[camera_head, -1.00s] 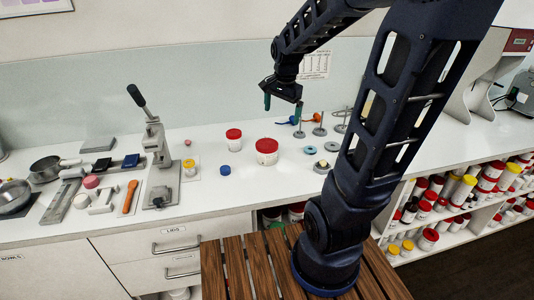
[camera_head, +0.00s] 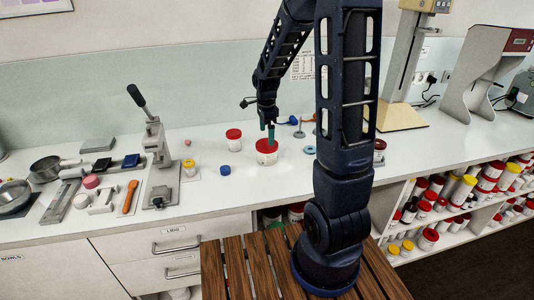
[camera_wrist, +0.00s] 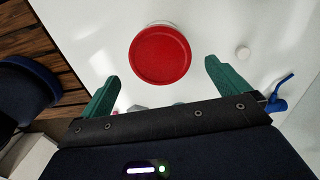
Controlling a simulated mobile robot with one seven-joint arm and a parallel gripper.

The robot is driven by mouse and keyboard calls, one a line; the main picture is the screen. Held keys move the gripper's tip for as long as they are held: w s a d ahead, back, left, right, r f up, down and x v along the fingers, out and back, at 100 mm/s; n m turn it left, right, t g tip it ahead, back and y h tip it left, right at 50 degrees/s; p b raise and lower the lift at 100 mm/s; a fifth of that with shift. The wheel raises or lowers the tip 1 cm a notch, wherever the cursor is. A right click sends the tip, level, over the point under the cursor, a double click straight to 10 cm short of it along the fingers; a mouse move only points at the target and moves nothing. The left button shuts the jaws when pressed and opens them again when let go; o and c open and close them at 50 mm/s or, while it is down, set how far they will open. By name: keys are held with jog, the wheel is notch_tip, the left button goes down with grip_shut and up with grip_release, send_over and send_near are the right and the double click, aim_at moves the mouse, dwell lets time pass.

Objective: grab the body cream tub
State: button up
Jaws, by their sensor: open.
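A wide white tub with a red lid (camera_head: 267,158) stands upright on the white counter. A smaller white tub with a red lid (camera_head: 233,139) stands behind it to the left. I cannot read either label, so I cannot tell for sure which is the body cream. My gripper (camera_head: 269,135) is above the wide tub, its green fingers pointing down and overlapping the lid in the picture. In the wrist view, a round red lid (camera_wrist: 160,54) lies ahead of the open fingers (camera_wrist: 160,85), roughly centred between them. Nothing is held.
A blue cap (camera_head: 225,170) lies left of the wide tub, and a teal ring (camera_head: 309,150) lies to its right. Shelves of tubs (camera_head: 450,190) are below right. The counter front is clear.

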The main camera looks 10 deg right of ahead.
aim_at(267, 144)
jog(key=shift+s+f, duration=0.1)
jog(key=shift+f, duration=3.5)
jog(key=shift+c, duration=0.2)
jog(key=c, duration=1)
jog(key=shift+r, duration=0.1)
